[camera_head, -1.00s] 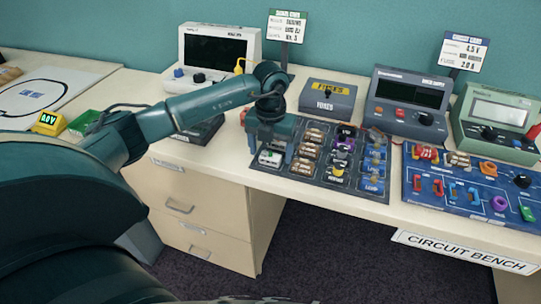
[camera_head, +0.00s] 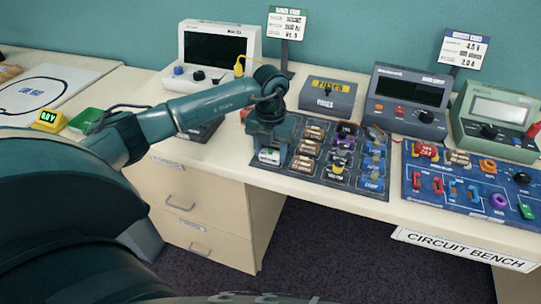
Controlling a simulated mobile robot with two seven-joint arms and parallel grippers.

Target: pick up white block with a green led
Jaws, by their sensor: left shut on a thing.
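The white block with a green top mark (camera_head: 269,156) is at the front left corner of the dark component tray (camera_head: 345,182). My left gripper (camera_head: 270,148) comes down over it from above and is shut on it. The fingers hide part of the block, and I cannot tell whether it is clear of the tray. My right gripper is not in the view.
Several brown, yellow, purple and blue parts sit in the tray to the right. A blue circuit board (camera_head: 470,190) lies farther right. A fuse box (camera_head: 327,97) and meters (camera_head: 408,100) stand behind. The bench's front edge is close.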

